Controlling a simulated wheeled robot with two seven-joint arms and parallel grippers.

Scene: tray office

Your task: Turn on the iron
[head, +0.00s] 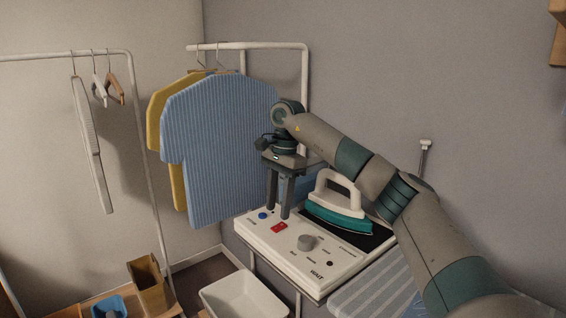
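The iron (335,221), teal with a white handle, rests on a dark pad on top of a white control unit (268,249). The unit's panel carries a red switch (279,227), a blue button (263,215), a grey knob (306,242) and a small dark button (330,263). My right gripper (278,211) points down over the panel's back left part, just behind the red switch and right of the blue button. Its two fingers are apart with nothing visible between them. Whether the fingertips touch the panel is unclear. My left gripper is not in view.
A blue striped shirt (220,145) and a yellow one (166,130) hang on a rack behind the gripper. Another rack with hangers (115,88) stands left. A white bin (243,297) is below the unit. A striped ironing surface (375,291) lies front right, under my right arm.

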